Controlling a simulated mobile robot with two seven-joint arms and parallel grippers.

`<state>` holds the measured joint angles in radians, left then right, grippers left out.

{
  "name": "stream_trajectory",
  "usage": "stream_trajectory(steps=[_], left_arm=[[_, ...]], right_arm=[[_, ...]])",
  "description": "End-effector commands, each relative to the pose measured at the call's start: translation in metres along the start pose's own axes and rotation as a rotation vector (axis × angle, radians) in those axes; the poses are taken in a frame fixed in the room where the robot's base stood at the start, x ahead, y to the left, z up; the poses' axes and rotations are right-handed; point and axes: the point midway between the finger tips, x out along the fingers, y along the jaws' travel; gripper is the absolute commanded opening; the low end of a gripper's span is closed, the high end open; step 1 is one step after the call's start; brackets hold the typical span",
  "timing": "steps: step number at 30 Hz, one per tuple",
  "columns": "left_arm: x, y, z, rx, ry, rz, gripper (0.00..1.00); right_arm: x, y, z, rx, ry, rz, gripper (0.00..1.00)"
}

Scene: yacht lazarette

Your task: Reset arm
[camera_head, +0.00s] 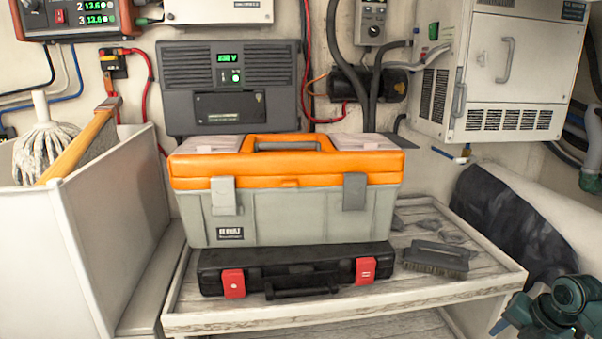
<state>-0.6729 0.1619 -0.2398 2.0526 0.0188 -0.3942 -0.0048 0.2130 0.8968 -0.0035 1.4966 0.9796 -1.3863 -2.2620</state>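A grey toolbox (290,218) with an orange lid is shut and upright in the middle. Its two grey front latches are down. It stands behind or on a flat black case (300,262) with two red latches and a front handle; I cannot tell which. Both are on a shelf with a pale rim (350,304). A dark brush (436,259) lies on the shelf to the right of the case.
A white bin (95,240) at the left holds a mop (42,145) and a wooden-handled tool (80,145). A grey power unit (228,88), a white cabinet (510,75) and cables line the back wall. The shelf's front right is clear.

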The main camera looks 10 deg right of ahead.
Motion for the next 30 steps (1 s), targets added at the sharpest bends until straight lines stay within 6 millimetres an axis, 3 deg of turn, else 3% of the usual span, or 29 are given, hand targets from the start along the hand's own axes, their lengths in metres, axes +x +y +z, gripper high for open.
stream_trajectory(steps=[1, 8, 14, 21, 30], left_arm=[[0.0, 0.0, 0.0, 0.0, 0.001, 0.0, 0.51], [0.001, -0.001, -0.002, 0.001, 0.005, -0.001, 0.51], [0.002, -0.001, -0.004, 0.002, 0.009, -0.002, 0.51], [0.002, -0.001, -0.004, 0.002, 0.009, -0.002, 0.51], [0.002, -0.001, -0.005, 0.002, 0.01, -0.002, 0.51]], right_arm=[[0.002, -0.008, 0.001, 0.025, -0.016, -0.014, 0.51], [-0.004, 0.002, 0.043, 0.346, -0.229, 0.068, 0.51], [-0.02, 0.013, 0.085, 0.667, -0.425, 0.247, 0.51], [-0.062, 0.041, 0.133, 1.068, -0.561, 0.684, 0.51], [-0.111, 0.082, 0.15, 1.323, -0.377, 1.198, 0.51]])
